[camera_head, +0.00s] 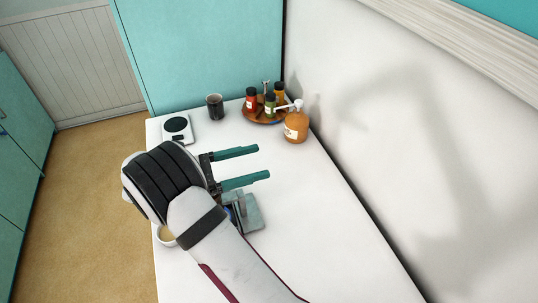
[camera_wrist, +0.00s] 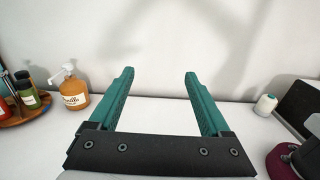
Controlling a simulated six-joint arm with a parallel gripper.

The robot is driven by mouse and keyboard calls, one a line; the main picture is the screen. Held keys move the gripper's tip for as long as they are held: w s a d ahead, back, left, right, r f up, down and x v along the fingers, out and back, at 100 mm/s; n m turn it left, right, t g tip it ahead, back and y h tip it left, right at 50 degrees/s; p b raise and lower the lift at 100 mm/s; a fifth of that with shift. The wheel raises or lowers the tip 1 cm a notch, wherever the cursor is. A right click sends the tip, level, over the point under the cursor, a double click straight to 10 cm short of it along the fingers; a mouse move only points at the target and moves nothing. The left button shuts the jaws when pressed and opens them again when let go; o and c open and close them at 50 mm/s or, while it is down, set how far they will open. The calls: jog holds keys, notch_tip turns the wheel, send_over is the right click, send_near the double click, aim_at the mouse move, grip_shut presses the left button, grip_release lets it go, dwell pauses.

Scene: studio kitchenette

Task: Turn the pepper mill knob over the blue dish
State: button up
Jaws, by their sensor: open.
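My gripper (camera_head: 262,162) is open and empty above the white counter, its two teal fingers pointing right in the head view. In the wrist view the fingers (camera_wrist: 159,73) point at the bare white wall with nothing between them. I cannot make out the pepper mill for certain; a small thing with a metallic top (camera_head: 265,87) stands at the back of the round tray, apart from my gripper. A grey-green stand (camera_head: 250,212) sits below my gripper, partly hidden by my arm. A small blue patch shows beside it, but I cannot tell whether it is the dish.
The round wooden tray (camera_head: 253,116) holds several bottles. An orange pump bottle (camera_head: 296,126) stands beside it, near the wall. A dark cup (camera_head: 215,107) and a white scale (camera_head: 178,129) stand at the far end. A bowl (camera_head: 166,242) is partly behind my arm. The right counter is clear.

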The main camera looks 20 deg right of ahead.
jog(key=d+r, duration=0.1)
jog(key=s+d+r, duration=0.1)
jog(key=d, duration=0.1)
jog(key=s+d, duration=0.1)
jog(key=shift+d+r, duration=0.15)
jog(key=shift+r, duration=0.25)
